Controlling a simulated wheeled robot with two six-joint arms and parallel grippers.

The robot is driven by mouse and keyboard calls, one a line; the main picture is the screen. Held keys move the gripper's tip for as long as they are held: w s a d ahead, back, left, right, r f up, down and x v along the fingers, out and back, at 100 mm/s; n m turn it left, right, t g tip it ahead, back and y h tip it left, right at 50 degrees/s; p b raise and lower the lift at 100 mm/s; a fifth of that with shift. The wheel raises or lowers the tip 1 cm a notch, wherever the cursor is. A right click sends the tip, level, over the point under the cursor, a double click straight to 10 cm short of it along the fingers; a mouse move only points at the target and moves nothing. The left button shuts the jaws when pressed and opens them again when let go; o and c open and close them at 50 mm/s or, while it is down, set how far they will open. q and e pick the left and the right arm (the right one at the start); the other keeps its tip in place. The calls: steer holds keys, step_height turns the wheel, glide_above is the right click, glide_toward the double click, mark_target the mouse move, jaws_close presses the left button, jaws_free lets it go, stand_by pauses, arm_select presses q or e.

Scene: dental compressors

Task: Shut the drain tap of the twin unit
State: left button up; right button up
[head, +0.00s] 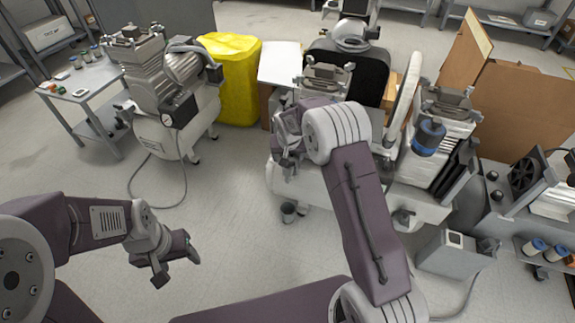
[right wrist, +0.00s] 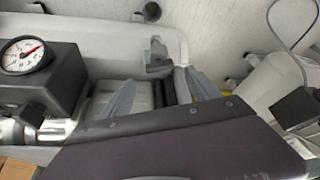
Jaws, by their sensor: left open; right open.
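The twin unit (head: 425,205) stands at centre right in the head view, a white tank carrying two compressor heads. My right arm covers much of its front. My right gripper (head: 286,150) is open over the left end of the tank. In the right wrist view its two grey fingers (right wrist: 160,95) are spread above the pale tank, with a dark pipe and grey fitting between them. A small yellow part (right wrist: 222,90) shows by the right finger; I cannot tell whether it is the drain tap. My left gripper (head: 175,262) is open and empty above the floor.
A pressure gauge (right wrist: 22,55) on a black box is left in the right wrist view. A single compressor (head: 165,100), side table (head: 85,90) and yellow bin (head: 232,80) stand left.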

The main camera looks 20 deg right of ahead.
steer(key=b+x, duration=0.2)
steer(key=x, duration=0.3)
steer(key=shift+w+f, duration=0.1)
steer(key=shift+f, duration=0.2)
arm_select(q)
step_height(320, 180, down, 3)
arm_select(e)
steer(key=shift+r, duration=0.1)
steer(key=c, duration=1.4)
steer(key=shift+o, duration=0.2)
steer(key=m, duration=0.2)
steer(key=shift+a+m+h, duration=0.15)
steer(key=shift+m+h, duration=0.15)
steer(key=shift+h, duration=0.1)
steer(key=shift+m+g+h, duration=0.4)
steer(key=shift+m, duration=0.6)
steer(key=o, duration=1.4)
steer(key=shift+c, duration=0.2)
